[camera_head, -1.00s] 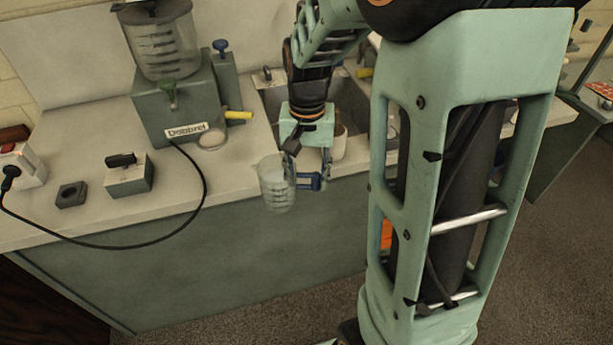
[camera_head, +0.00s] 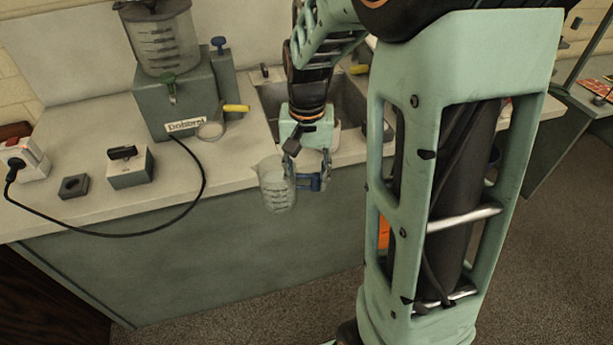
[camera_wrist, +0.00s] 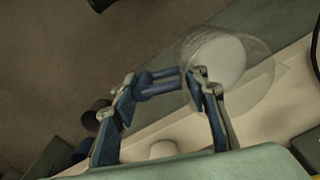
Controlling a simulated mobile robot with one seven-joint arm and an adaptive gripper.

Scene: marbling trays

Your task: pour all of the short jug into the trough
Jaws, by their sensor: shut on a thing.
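A clear jug with dark graduation marks (camera_head: 277,189) hangs just in front of the counter's front edge in the head view, roughly upright. My gripper (camera_head: 308,183) is shut on its blue handle, to the right of the jug body. In the wrist view my gripper (camera_wrist: 165,100) has its two fingers either side of the blue handle, and the clear jug (camera_wrist: 238,75) shows a pale disc, its bottom or contents; I cannot tell which. No trough can be made out with certainty.
A grey dispenser labelled "Dobbrel" (camera_head: 180,105) with a clear vessel stands on the counter (camera_head: 60,215). A small switch box (camera_head: 130,165), a black cable and a sink (camera_head: 345,95) are nearby. Open floor lies in front of the counter.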

